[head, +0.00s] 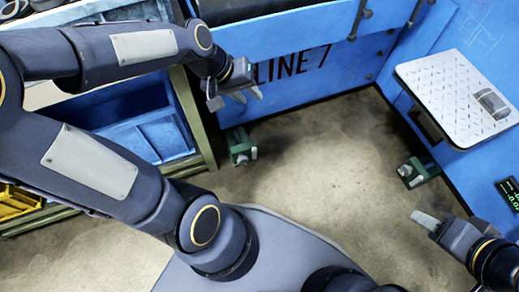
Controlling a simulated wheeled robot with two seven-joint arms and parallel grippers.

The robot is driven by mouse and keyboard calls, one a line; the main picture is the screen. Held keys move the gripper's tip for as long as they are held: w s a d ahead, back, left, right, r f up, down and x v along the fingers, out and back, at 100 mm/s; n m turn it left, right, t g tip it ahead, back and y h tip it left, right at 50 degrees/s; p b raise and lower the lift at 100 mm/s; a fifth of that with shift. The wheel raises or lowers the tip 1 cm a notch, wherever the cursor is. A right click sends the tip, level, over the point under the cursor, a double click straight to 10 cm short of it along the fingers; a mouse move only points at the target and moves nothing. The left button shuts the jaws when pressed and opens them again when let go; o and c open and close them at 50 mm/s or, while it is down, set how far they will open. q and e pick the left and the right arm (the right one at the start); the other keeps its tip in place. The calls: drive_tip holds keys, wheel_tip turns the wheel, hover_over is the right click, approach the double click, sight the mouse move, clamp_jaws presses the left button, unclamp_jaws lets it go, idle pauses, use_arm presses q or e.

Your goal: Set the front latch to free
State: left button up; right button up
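The blue machine (300,88) marked "LINE 7" fills the top and right. Two dark bar-like fittings show at its upper edge, one near the top middle (358,22) and one further right (415,14). I cannot tell which part is the front latch, or its setting. My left gripper (236,98) is in front of the blue panel, left of the lettering, with its fingers apart and nothing seen between them. My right gripper (425,219) is low at the right, over the floor, apart from the machine. Its finger gap is not clear.
A pale tread-plate shelf (445,105) juts out at the right with a small grey metal piece (491,103) on it. Green blocks stand on the floor at the left (240,146) and right (417,172). Blue bins (160,135) are at the left. The middle floor is clear.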

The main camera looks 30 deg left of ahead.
use_arm(q)
drive_tip(key=w+a+f+n+g+p, duration=0.1)
drive_tip(key=w+f+n, duration=0.1)
drive_tip(key=w+f, duration=0.45)
drive_tip(key=n+g+y+p, duration=0.3)
drive_tip(key=y+p, duration=0.1)
hover_over(254, 149)
drive_tip(key=f, duration=3.3)
drive_tip(key=shift+w+f, duration=0.1)
drive_tip(key=shift+w, duration=0.2)
drive_tip(key=f+b, duration=0.1)
drive_tip(key=f, duration=0.3)
drive_tip(key=f+b, duration=0.2)
drive_tip(key=f, duration=0.2)
drive_tip(key=shift+s+f, duration=0.2)
drive_tip(key=shift+f, duration=0.2)
drive_tip(key=shift+c, duration=0.3)
clamp_jaws()
